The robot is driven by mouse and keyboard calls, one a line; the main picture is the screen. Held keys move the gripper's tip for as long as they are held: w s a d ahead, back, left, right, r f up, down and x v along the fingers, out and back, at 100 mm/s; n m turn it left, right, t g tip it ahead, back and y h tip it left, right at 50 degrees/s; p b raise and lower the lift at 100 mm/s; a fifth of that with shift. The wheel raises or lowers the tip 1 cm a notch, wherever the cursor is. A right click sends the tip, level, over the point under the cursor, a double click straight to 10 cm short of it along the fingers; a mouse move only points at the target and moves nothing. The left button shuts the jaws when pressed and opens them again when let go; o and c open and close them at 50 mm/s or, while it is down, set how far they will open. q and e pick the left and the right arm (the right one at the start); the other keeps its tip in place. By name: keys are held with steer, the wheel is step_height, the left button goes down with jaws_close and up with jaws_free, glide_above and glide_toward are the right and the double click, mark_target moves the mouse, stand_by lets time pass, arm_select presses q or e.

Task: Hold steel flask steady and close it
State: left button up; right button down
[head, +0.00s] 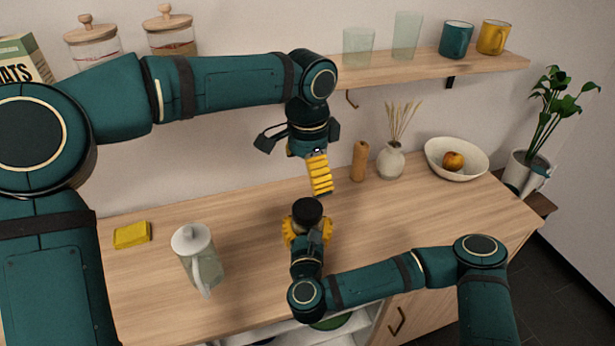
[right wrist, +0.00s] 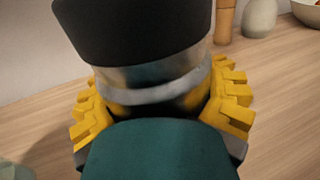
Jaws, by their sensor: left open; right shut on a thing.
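The steel flask (right wrist: 152,88) is upright on the wooden counter, mostly hidden by my right gripper in the head view. Its wide black lid (head: 307,213) is on top; the lid (right wrist: 135,28) also fills the top of the right wrist view. I cannot tell whether the lid is screwed tight. My right gripper (head: 308,233) is shut around the flask's body, with yellow fingers on both sides. My left gripper (head: 320,182) is open and empty, pointing down above the lid and apart from it. Its fingers overlap in the head view.
A lidded glass pitcher (head: 199,258) and a yellow sponge (head: 132,235) stand to the left. Behind are a wooden mill (head: 360,160), a vase (head: 390,162) and a bowl (head: 437,162) with fruit. A shelf (head: 430,68) holds several cups. The counter right of the flask is clear.

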jaws_free()
steer(key=s, duration=1.2)
stand_by(0.6)
